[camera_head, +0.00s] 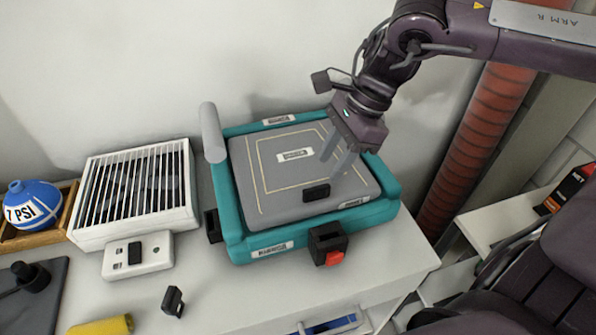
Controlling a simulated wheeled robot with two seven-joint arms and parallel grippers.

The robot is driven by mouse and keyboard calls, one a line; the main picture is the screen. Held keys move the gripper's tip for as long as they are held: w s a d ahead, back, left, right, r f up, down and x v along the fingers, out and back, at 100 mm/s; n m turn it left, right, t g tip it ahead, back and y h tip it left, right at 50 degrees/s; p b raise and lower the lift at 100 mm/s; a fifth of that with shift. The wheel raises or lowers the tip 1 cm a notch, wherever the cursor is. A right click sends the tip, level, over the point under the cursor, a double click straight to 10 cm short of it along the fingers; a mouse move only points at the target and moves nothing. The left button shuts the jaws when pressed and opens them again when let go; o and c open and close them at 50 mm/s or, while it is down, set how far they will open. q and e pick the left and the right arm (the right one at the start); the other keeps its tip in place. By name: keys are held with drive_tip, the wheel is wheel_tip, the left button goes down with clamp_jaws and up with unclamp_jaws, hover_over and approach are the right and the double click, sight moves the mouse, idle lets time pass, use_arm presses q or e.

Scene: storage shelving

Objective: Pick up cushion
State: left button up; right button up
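A grey padded square (270,185) with pale stitched lines and a white label looks most like the cushion. It lies flat on a teal case-like base (233,225) on the white worktop. My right gripper (335,166) points down over the right part of the grey pad. Its two fingers stand a little apart, with nothing visible between them. I cannot tell whether the fingertips touch the pad. My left gripper is not in view.
A grey cylinder (212,132) stands at the base's back left corner. A white slatted box (135,192) and a blue ball (33,204) are to the left. A red column (470,150) rises at the right.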

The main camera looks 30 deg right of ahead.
sight(317, 187)
drive_tip(key=shift+x, duration=3.2)
clamp_jaws()
